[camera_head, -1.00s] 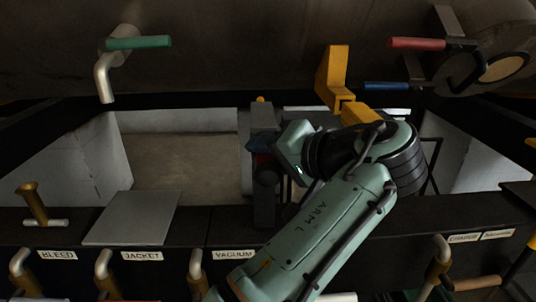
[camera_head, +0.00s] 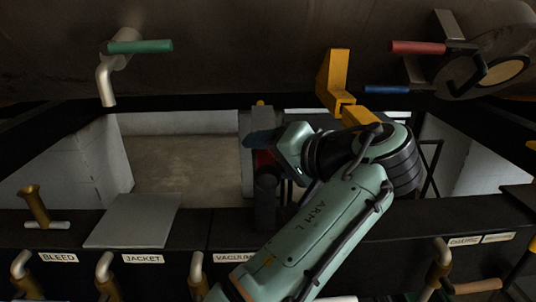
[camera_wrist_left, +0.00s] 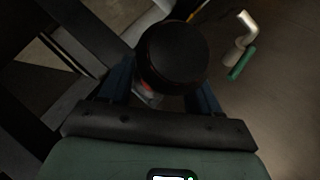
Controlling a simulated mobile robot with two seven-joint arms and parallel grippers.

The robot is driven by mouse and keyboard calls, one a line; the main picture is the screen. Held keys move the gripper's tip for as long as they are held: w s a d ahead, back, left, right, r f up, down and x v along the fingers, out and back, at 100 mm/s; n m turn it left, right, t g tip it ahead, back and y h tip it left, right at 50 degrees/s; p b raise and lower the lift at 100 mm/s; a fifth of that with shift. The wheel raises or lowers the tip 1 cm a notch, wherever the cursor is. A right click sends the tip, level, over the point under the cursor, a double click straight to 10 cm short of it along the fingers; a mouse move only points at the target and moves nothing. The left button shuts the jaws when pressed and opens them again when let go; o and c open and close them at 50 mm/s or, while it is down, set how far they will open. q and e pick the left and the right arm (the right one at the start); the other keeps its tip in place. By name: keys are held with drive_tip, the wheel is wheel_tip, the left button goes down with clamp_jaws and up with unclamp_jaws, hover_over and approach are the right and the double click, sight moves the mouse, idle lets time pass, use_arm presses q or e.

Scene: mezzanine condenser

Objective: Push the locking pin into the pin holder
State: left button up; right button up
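My left gripper (camera_head: 262,140) reaches in from the right, its blue fingers beside the upper end of a dark upright post. In the left wrist view the two fingers (camera_wrist_left: 162,88) stand apart, with a round black knob (camera_wrist_left: 172,55) between and in front of them. A small red part shows just below the knob; red also shows under the fingers in the head view. The knob may belong to the locking pin, but I cannot tell. The fingertips are hidden behind the knob, so a grip on it cannot be made out. No pin holder can be told for certain. My right gripper is not in view.
A yellow bracket (camera_head: 338,80) hangs just above my left wrist. Green (camera_head: 140,47), red (camera_head: 417,47) and blue (camera_head: 386,89) handles line the vessel above. A grey plate (camera_head: 133,220) and labelled valve pipes are along the front beam. The opening left of the post is clear.

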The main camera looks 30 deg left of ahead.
use_arm(q)
drive_tip(key=shift+d, duration=0.1)
drive_tip(key=p+v, duration=0.2)
drive_tip(key=v, duration=1.1)
drive_tip(key=shift+s, duration=0.15)
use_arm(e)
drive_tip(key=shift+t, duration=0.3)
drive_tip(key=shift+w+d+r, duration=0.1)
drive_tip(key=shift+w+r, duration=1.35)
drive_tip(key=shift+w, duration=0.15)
